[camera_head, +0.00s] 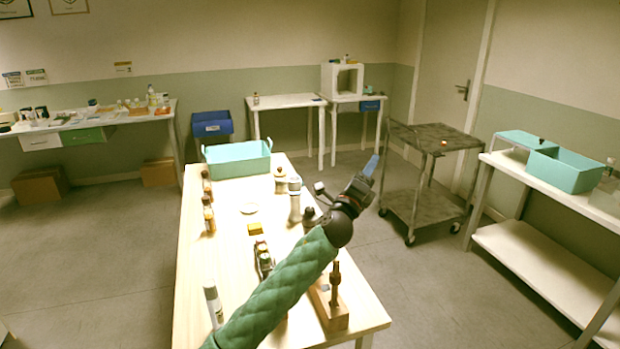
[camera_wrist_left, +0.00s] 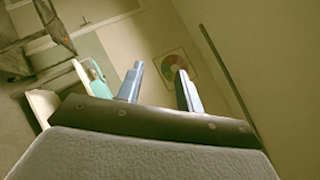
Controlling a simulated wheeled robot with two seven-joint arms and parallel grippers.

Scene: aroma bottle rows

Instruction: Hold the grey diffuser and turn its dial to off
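A pale grey cylinder (camera_head: 295,205) stands upright near the right edge of the wooden table and may be the grey diffuser; no dial can be made out on it. My left gripper (camera_head: 371,166) is beyond the table's right side, raised and apart from the cylinder. In the left wrist view its two fingers (camera_wrist_left: 158,88) are apart with nothing between them. That view shows walls and furniture, not the diffuser. My left arm hides part of the near table. My right gripper is not in view.
The wooden table (camera_head: 196,262) carries a row of small bottles (camera_head: 208,215) on its left, a teal bin (camera_head: 238,162) at the far end, and a wooden block with a post (camera_head: 333,312) near the front right. A grey cart (camera_head: 432,135) stands to the right.

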